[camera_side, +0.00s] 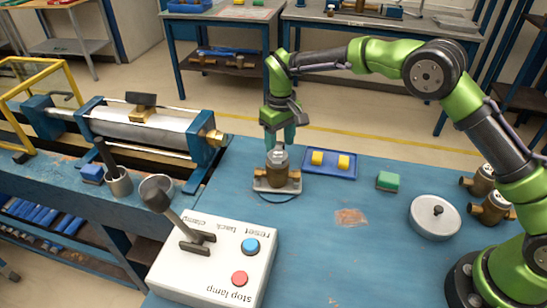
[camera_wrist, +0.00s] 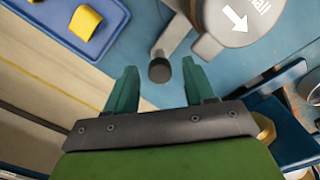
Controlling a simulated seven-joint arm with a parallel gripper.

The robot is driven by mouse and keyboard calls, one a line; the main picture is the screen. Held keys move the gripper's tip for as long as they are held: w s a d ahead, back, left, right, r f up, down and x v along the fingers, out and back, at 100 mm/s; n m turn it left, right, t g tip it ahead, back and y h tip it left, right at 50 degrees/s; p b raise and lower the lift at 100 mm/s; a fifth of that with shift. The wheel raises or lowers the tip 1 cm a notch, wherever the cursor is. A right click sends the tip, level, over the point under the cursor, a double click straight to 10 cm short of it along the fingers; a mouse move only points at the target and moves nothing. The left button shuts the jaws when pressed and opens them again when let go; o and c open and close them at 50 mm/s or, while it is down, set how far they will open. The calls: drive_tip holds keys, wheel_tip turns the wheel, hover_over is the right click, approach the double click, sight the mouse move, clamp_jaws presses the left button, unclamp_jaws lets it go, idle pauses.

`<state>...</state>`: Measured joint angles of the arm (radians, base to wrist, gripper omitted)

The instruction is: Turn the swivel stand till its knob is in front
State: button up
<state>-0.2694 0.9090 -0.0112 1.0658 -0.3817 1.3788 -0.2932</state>
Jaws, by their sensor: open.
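The swivel stand (camera_side: 262,186) stands on the blue bench and carries a brass-sided meter (camera_side: 277,171) with a grey top. In the wrist view, the meter's round grey face (camera_wrist: 245,22) bears a white arrow and lettering. A dark round knob (camera_wrist: 160,70) shows at the end of a short grey arm of the stand. In the side view I cannot make out this knob; the meter or my fingers may hide it. My gripper (camera_side: 279,138) points down at the far side of the meter, open. In the wrist view the knob appears between its fingertips; contact cannot be told.
A blue tray (camera_side: 330,174) with two yellow blocks lies close right of the stand. A green block (camera_side: 388,181), a grey disc with a dark knob (camera_side: 435,229) and brass meters (camera_side: 490,208) are further right. A lever box (camera_side: 215,257) stands in front; a clamp bench (camera_side: 150,130) is left.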

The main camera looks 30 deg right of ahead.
clamp_jaws()
idle(0.3)
drive_tip(key=shift+s+d+m, duration=0.5)
drive_tip(key=shift+d+m, duration=0.05)
drive_tip(key=shift+m, duration=0.45)
unclamp_jaws()
wheel_tip(320, 180, up, 17)
